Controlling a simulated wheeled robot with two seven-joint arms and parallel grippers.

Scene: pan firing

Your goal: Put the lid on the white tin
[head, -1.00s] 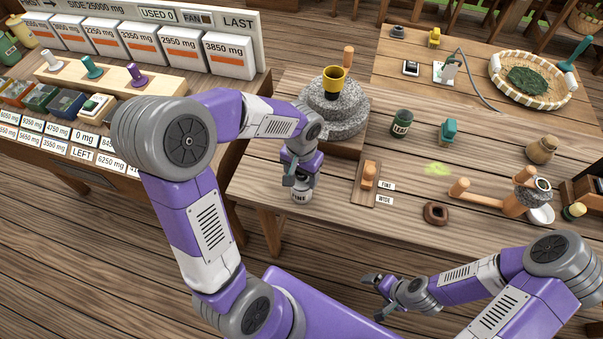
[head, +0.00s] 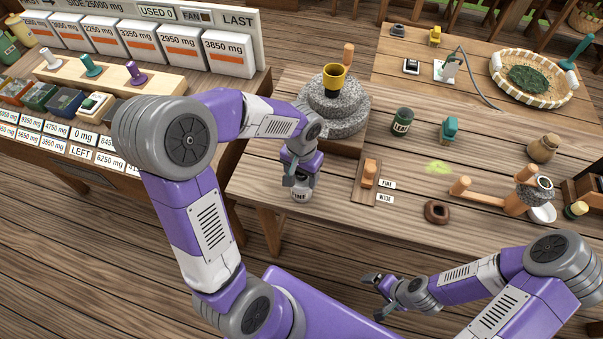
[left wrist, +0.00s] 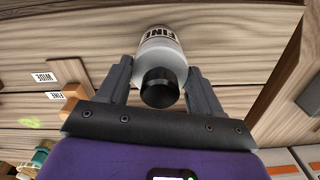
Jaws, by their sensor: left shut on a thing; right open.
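The white tin (head: 301,195) stands on the main table near its front edge, with a "FINE" label on its side. In the left wrist view the tin (left wrist: 158,45) shows beyond a black lid (left wrist: 160,86), which lies in line with it at its near end. My left gripper (head: 300,180) points down right above the tin; its fingers (left wrist: 160,70) are on both sides of the lid, shut on it. Whether the lid is fully seated cannot be told. My right gripper (head: 376,297) is open and empty, off the table's front.
A stone mill (head: 335,115) stands behind the tin. A wooden block with a peg (head: 367,182) and FINE and WIDE labels lie to its right. A dark brown ring (head: 436,212) and a green tin (head: 402,122) are farther right. Table around the tin is clear.

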